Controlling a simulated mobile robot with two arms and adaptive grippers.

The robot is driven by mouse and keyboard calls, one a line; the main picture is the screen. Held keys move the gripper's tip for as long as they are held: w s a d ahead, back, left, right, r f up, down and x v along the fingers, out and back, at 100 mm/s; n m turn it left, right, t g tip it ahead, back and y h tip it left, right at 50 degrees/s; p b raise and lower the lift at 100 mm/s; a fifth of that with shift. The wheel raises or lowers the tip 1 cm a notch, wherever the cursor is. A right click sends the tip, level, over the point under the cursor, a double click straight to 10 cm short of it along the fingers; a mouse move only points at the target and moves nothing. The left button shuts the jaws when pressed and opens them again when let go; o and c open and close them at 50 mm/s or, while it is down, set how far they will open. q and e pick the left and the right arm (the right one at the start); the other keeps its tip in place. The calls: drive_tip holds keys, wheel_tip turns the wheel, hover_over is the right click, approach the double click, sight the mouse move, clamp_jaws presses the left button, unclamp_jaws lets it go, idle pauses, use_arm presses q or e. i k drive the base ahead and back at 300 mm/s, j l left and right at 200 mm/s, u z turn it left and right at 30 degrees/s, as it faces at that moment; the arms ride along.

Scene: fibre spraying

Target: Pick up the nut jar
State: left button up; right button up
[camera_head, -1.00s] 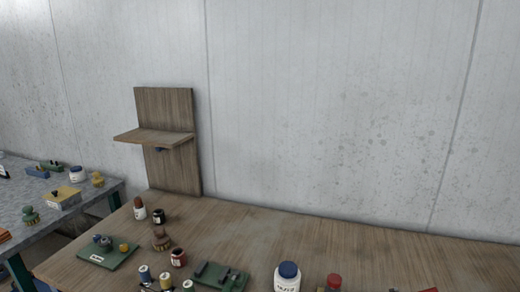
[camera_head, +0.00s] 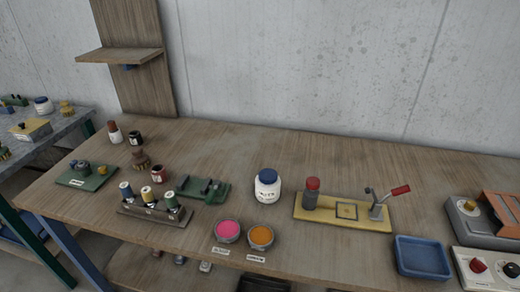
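A white jar with a dark blue lid (camera_head: 267,187) stands upright near the middle of the wooden table (camera_head: 330,155). Dark lettering shows on its front, too small to read surely; it looks like the nut jar. Neither of my grippers is in view.
Left of the jar are a green fixture (camera_head: 203,190) and a rack of thread spools (camera_head: 152,207). Pink (camera_head: 227,230) and orange (camera_head: 261,236) pots stand in front. A yellow board with a lever (camera_head: 345,212) and a blue tray (camera_head: 422,257) lie right.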

sight(265, 194)
drive_tip(key=k+l+u, duration=0.15)
drive_tip(key=u, duration=0.2)
drive_tip(key=k+l+u, duration=0.15)
drive_tip(key=u, duration=0.2)
drive_tip(key=k+l+u, duration=0.15)
drive_tip(key=u, duration=0.2)
